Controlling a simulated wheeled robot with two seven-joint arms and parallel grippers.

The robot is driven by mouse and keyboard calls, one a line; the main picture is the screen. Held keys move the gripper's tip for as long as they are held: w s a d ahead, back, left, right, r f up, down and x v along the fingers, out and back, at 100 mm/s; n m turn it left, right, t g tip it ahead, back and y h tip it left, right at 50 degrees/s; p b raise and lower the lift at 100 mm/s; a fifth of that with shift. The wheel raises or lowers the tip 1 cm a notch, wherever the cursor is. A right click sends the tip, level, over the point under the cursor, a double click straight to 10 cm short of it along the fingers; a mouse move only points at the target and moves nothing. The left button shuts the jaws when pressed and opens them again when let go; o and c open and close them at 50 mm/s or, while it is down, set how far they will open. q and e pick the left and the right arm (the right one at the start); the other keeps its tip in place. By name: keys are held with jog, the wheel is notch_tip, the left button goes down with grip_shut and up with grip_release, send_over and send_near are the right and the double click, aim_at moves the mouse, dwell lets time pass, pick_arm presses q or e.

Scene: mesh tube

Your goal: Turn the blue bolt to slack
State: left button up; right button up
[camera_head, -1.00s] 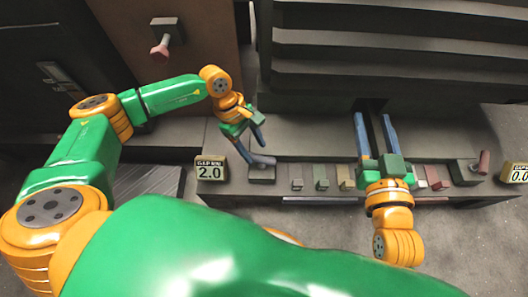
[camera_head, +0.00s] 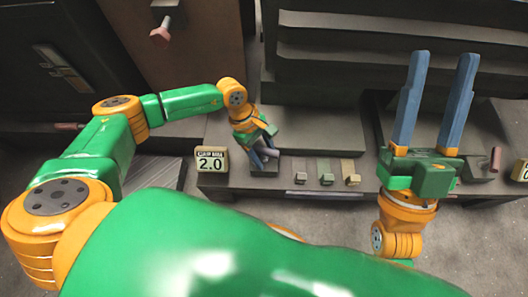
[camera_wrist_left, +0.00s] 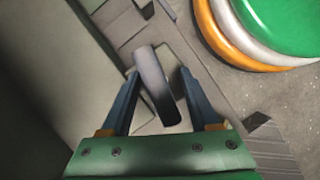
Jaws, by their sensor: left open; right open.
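The blue bolt (camera_head: 268,153), a bluish-grey handle, stands at the left end of the bench ledge and is partly hidden by my left gripper. In the left wrist view, a dark grey bar (camera_wrist_left: 155,85), seemingly this bolt's handle, lies tilted between the fingers. My left gripper (camera_head: 263,163) is open around it. In the wrist view, gaps show between the bar and both fingers (camera_wrist_left: 157,82). My right gripper (camera_head: 444,57) is open and empty, with its long blue fingers pointing up the picture over the right part of the bench.
A sign (camera_head: 211,160) reading 2.0 stands left of the bolt. A reddish handle (camera_head: 495,160) is at the bench's right end. A pink knob (camera_head: 160,36) sticks out at upper left.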

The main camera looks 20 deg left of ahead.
pick_arm(q)
grip_shut()
jog(key=shift+f, duration=0.1)
dwell(1.4)
grip_release()
jog(key=shift+s, duration=0.1)
